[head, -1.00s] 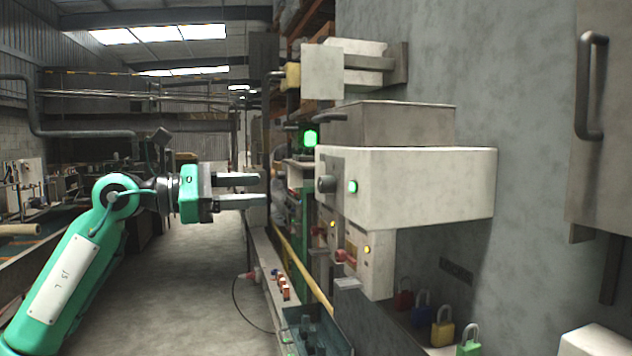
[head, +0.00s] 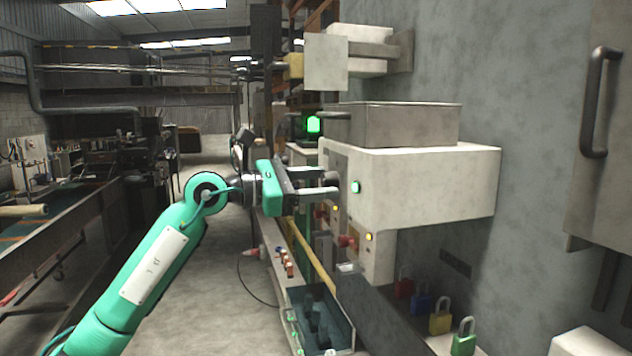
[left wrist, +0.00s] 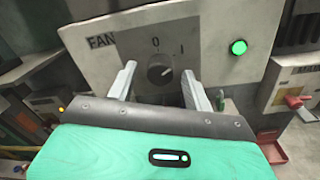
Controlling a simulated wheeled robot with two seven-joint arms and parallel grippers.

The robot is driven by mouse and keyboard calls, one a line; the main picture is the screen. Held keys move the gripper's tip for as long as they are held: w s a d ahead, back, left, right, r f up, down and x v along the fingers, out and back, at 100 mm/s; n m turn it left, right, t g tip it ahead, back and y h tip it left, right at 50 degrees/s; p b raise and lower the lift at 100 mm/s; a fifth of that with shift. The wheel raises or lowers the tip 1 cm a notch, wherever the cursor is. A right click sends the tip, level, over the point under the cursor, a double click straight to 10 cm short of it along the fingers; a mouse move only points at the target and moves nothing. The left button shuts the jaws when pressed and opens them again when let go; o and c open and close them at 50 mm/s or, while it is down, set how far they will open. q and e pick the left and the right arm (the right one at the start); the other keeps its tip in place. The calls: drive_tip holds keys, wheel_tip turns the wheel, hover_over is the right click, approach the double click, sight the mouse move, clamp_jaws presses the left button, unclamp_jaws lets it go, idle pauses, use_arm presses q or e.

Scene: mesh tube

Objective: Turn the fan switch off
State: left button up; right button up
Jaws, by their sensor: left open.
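The switch sits on the front of a pale box (head: 430,190). My left gripper (head: 334,183) is open at that front, its fingers (left wrist: 160,85) to either side of the knob in the wrist view. Contact with the knob cannot be told. My right gripper is not in view.
Below the box are red switches (head: 346,241) with amber lamps. An open teal bin (head: 322,318) stands below the gripper. Another box (head: 326,62) juts from the wall above. Open floor (head: 200,290) lies to the left.

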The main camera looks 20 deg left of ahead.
use_arm(q)
drive_tip(key=c, duration=1)
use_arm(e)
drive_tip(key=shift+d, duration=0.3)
use_arm(q)
drive_tip(key=shift+o, duration=0.2)
drive_tip(key=shift+n, duration=0.3)
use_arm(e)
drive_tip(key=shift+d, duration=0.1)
use_arm(q)
drive_tip(key=n, duration=0.6)
drive_tip(key=shift+r+n, duration=0.15)
drive_tip(key=shift+n, duration=0.25)
drive_tip(key=n, duration=0.3)
drive_tip(key=shift+n, duration=0.5)
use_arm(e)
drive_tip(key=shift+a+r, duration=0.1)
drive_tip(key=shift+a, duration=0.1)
use_arm(q)
drive_tip(key=shift+g, duration=0.3)
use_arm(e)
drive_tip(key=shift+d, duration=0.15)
